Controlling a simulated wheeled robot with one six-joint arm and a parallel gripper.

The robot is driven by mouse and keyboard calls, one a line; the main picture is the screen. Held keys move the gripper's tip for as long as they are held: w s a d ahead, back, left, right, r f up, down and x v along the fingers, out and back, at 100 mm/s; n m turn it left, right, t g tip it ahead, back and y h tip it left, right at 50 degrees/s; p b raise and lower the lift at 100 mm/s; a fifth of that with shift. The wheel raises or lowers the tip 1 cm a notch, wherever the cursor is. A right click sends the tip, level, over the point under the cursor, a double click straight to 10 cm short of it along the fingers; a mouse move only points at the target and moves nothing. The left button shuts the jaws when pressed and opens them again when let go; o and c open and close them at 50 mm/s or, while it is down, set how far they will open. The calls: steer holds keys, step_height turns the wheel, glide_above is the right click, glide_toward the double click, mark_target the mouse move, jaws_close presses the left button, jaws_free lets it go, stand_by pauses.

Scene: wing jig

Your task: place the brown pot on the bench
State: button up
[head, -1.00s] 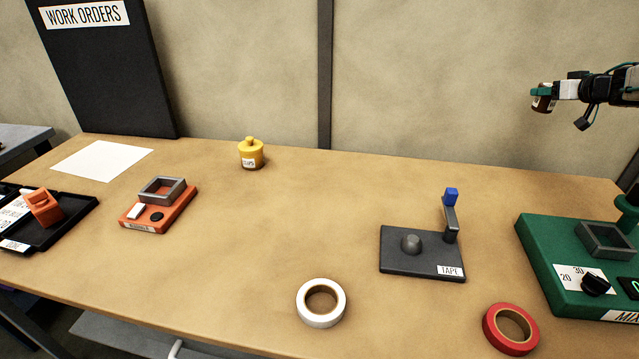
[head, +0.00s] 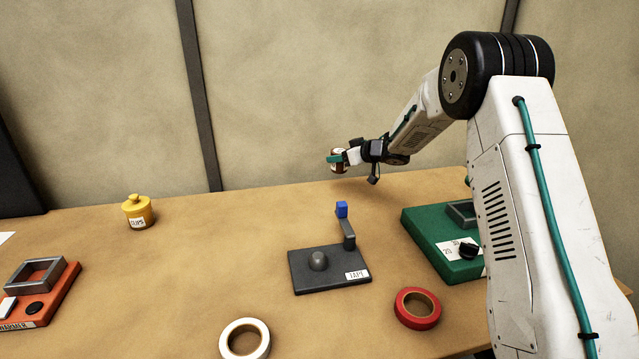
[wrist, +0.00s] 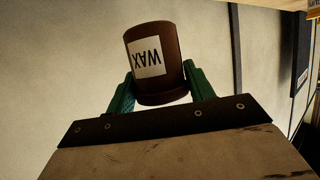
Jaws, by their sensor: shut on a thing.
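The brown pot (wrist: 176,45) has a white label reading WAX, upside down in the wrist view. My gripper (wrist: 160,88) is shut on it, with one green finger on each side. In the head view my gripper (head: 336,158) holds the pot (head: 339,167) in the air above the far part of the bench, in front of the wall. The bench (head: 190,270) has a bare tan wooden top.
A yellow pot (head: 138,213) stands at the back left. A dark tape stand (head: 330,272), a red roll (head: 418,308), a white roll (head: 245,340), a green mixer (head: 430,240) and an orange device (head: 45,305) are on the bench. The back middle is clear.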

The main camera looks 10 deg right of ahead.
steer(key=shift+f, duration=3.45)
steer(key=shift+f, duration=0.2)
steer(key=o, duration=1)
steer(key=shift+o, duration=0.2)
